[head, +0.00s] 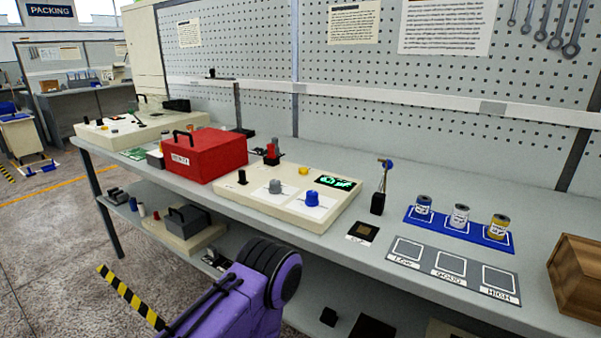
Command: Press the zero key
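I cannot make out a key marked zero. A beige console (290,208) on the bench carries a black knob or post (242,177), a grey round piece (275,187), a blue round piece (312,198) and a dark display with green marks (338,182). To its right, a small card with a dark square (362,231) lies flat on the bench; its lettering is too small to read. Neither gripper shows in the head view. A purple and black link of my arm rises at the bottom, in front of the bench.
A blue tray (480,235) holds three cans. A grey mat (420,252) marked LOW, GOOD and HIGH lies in front. A black stand (377,203) is behind the card. A red box (205,155) stands left, a wooden crate (577,278) right.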

